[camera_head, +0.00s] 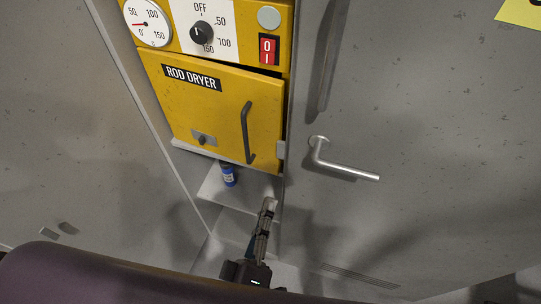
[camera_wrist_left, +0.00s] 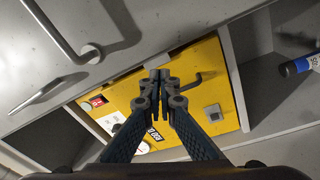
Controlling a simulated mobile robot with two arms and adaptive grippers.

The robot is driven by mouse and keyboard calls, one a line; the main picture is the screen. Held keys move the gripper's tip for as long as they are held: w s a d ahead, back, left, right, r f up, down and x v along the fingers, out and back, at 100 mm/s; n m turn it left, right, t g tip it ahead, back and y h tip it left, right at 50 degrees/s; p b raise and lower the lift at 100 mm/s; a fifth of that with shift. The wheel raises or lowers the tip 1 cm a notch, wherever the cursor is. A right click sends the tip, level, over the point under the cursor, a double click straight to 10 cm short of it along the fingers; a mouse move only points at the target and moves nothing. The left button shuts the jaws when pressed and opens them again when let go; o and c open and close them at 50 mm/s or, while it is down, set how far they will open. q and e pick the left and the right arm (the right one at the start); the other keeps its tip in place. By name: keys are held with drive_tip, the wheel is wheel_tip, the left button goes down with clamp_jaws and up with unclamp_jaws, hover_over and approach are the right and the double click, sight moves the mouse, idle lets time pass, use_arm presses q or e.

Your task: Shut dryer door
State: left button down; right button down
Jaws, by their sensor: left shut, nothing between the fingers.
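The rod dryer's yellow door (camera_head: 215,115) has a dark bar handle (camera_head: 247,132) and a small grey latch plate (camera_head: 203,138). A dark gap shows along its top edge; I cannot tell whether it is fully shut or slightly ajar. My left gripper (camera_head: 268,203) is shut and empty, below the door's lower right corner in the head view. In the left wrist view, the gripper's closed fingertips (camera_wrist_left: 159,75) overlap the yellow door (camera_wrist_left: 208,88), near its handle (camera_wrist_left: 186,82). I cannot tell whether they touch it. My right gripper is not in view.
Above the door is a control panel with a dial (camera_head: 202,32), a gauge (camera_head: 148,22) and a red switch (camera_head: 268,49). A lever handle (camera_head: 342,165) sticks out from the grey cabinet at right.

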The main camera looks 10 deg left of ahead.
sight(277, 128)
use_arm(q)
drive_tip(key=s+a+r+m+g+h, duration=0.15)
drive_tip(key=a+r+m, duration=0.35)
drive_tip(key=r+m, duration=0.7)
drive_tip(key=w+d+f+m+p, duration=0.1)
drive_tip(key=w, duration=0.3)
drive_tip(key=w+d+f+p, duration=0.1)
drive_tip(key=w+p, duration=0.1)
drive_tip(key=w, duration=0.2)
drive_tip(key=w+d+f+m+p, duration=0.1)
drive_tip(key=w, duration=0.3)
drive_tip(key=shift+w+d+f+m+h+p, duration=0.15)
drive_tip(key=shift+w+m+h+p, duration=0.15)
drive_tip(key=shift+p, duration=0.1)
drive_tip(key=shift+w+d+f, duration=0.15)
drive_tip(key=shift+w+d, duration=0.05)
drive_tip(key=shift+w, duration=0.4)
drive_tip(key=p+x, duration=0.1)
drive_tip(key=x, duration=0.2)
drive_tip(key=shift+w+d, duration=0.15)
drive_tip(key=shift+d, duration=0.05)
